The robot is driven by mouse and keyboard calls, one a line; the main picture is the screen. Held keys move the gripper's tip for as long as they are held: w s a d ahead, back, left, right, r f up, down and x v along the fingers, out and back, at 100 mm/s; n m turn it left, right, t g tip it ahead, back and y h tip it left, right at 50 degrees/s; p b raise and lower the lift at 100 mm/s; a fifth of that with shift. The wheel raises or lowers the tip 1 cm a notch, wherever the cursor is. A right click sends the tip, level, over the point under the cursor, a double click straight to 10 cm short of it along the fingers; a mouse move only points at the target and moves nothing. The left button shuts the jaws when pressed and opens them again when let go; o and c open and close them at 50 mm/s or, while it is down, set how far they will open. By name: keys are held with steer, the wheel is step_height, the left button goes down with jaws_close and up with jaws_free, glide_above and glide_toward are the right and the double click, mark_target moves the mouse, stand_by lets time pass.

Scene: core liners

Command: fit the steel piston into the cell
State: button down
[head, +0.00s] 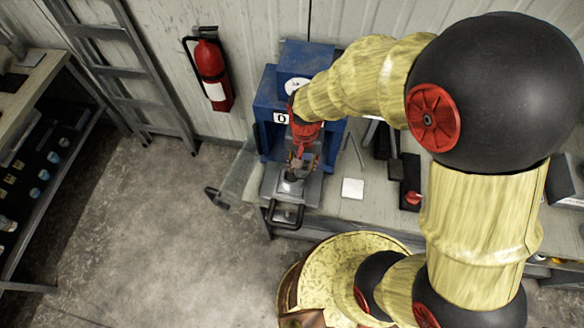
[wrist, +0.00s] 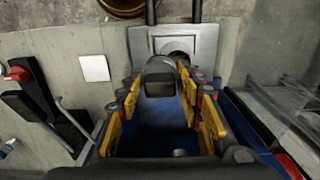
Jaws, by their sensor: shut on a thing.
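The steel piston (wrist: 159,66) is a short grey cylinder between my fingertips. My gripper (wrist: 160,88) is shut on it, with yellow pads on both sides. In the head view my gripper (head: 303,160) points down in front of the blue machine. The cell appears to be the grey steel block (wrist: 205,45) with a round dark opening, just beyond the piston. The block also shows in the head view (head: 309,190), below my gripper. The piston overlaps the opening's edge in the wrist view; I cannot tell whether it touches or enters it.
The blue machine (head: 267,102) stands against the wall behind my gripper. A black handle (head: 288,217) sticks out at the block's front. A white square (head: 352,188) and dark tools with a red knob (head: 412,197) lie on the bench to the right. A clear panel (head: 237,178) stands left.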

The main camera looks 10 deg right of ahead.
steer(key=a+f, duration=0.1)
steer(key=w+a+f, duration=0.1)
steer(key=f, duration=0.1)
steer(key=w+f, duration=0.1)
steer(key=shift+w+a+f, duration=0.15)
steer(key=shift+a+f, duration=0.25)
steer(key=shift+f, duration=1.4)
steer(key=shift+f, duration=0.15)
steer(key=c, duration=1.2)
jaws_free()
steer(key=shift+c, duration=0.2)
steer(key=shift+o, duration=0.3)
